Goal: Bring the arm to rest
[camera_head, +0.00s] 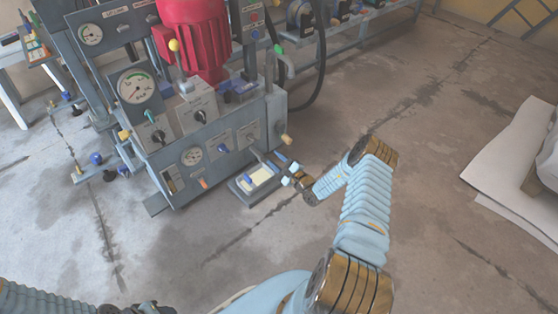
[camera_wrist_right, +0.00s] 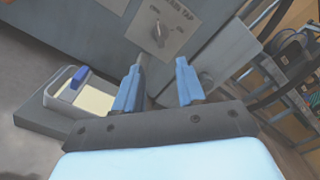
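My right gripper (camera_head: 283,170) is beside the front right corner of the grey press (camera_head: 225,135), by a small tray (camera_head: 244,187) on a dark base. In the right wrist view my right gripper (camera_wrist_right: 158,86) has its two blue fingers apart with nothing between them. The press front with a dark knob (camera_wrist_right: 158,33) lies beyond the fingertips. The tray (camera_wrist_right: 50,95) is left of the fingers, with a pale inside and a blue piece (camera_wrist_right: 79,77) at its edge. Of my left arm only a part shows at the bottom left of the head view; its gripper does not show.
The press carries a red motor (camera_head: 195,40), gauges (camera_head: 135,87) and levers. A black hose (camera_head: 318,60) hangs at its right. A bench with equipment (camera_head: 340,30) stands behind. A white sheet (camera_head: 510,150) lies at the right. The concrete floor (camera_head: 430,220) between is clear.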

